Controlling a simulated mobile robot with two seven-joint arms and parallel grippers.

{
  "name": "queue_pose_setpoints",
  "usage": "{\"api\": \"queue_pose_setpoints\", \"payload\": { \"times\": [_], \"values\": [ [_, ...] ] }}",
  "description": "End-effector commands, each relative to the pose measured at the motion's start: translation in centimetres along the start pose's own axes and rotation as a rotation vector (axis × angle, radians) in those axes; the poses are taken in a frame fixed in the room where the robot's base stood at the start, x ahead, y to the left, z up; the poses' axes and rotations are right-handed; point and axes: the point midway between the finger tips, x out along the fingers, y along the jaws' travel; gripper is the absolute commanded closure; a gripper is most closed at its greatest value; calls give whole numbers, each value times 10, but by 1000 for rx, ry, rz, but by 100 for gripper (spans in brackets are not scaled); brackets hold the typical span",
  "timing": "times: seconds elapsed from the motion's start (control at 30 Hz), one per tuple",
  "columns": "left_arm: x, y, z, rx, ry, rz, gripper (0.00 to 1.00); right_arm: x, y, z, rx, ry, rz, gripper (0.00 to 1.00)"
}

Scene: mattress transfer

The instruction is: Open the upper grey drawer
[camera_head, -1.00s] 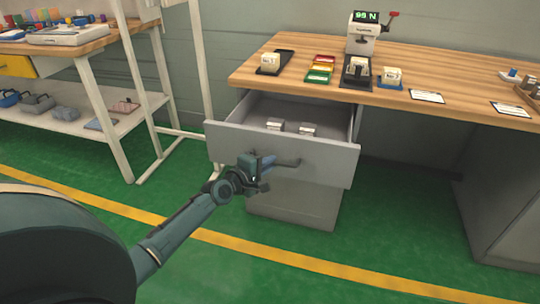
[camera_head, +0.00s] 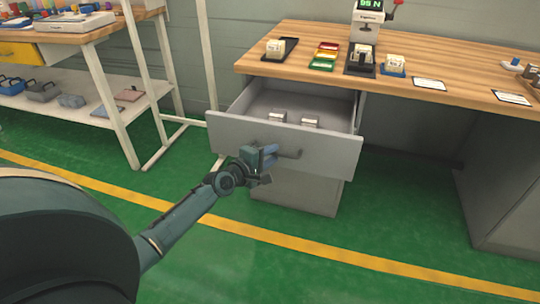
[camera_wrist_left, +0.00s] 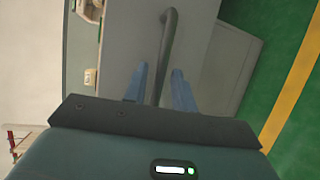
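The upper grey drawer (camera_head: 325,155) is pulled well out of the cabinet under the wooden desk. Two small pale blocks lie inside it. Its dark bar handle (camera_head: 291,154) is on the front face. My left gripper (camera_head: 268,158) is at the left part of this handle. In the left wrist view, my left gripper (camera_wrist_left: 160,88) has its two blue fingers apart, one on each side of the handle bar (camera_wrist_left: 168,45), with visible gaps. My right gripper is not in view.
A lower grey drawer front (camera_head: 297,192) is shut below. The wooden desktop (camera_head: 450,65) holds trays and a force gauge (camera_head: 368,17). A white-framed shelf (camera_head: 125,110) stands at the left. Green floor is clear in front.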

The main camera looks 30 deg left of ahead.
Motion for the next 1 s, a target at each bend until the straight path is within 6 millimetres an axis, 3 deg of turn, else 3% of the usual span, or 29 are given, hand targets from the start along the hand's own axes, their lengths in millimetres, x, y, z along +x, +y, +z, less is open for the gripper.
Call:
{"api": "queue_pose_setpoints", "payload": {
  "times": [0.27, 0.43, 1.0],
  "values": [
    [0, 0, 0, 0, 0, 0, 67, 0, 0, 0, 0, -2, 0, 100],
    [-10, 0, 0, 1, 1, -1, 67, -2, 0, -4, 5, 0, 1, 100],
    [-116, -1, 0, 1, 0, -2, 67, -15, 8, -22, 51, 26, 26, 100]
  ]
}}
